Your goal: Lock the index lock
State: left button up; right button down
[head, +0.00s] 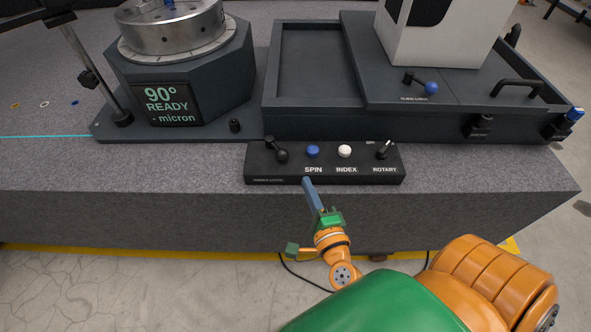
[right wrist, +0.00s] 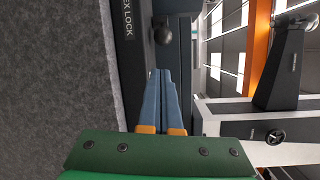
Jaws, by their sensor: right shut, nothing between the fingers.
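The index lock is a black lever (head: 281,154) with a ball knob at the left end of the dark control box (head: 325,178). A small label sits below it on the box's front. In the right wrist view, a dark ball knob (right wrist: 163,36) shows beside a label ending in "EX LOCK" (right wrist: 128,20). My right gripper (head: 306,182) is shut and empty, its blue fingertips at the box's front edge below SPIN, right of the lever. In the right wrist view the closed fingertips (right wrist: 160,72) point towards the knob, apart from it. My left gripper is out of view.
The box also carries a blue SPIN button (head: 313,151), a white INDEX button (head: 345,151) and a ROTARY switch (head: 384,150). Behind stand a rotary table (head: 180,60) reading "90° READY" and a dark tray (head: 315,60). The granite front-left is clear.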

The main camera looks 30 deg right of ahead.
aim_at(296, 163)
jog(key=x, duration=1)
jog(key=shift+r, duration=0.1)
dwell(0.3)
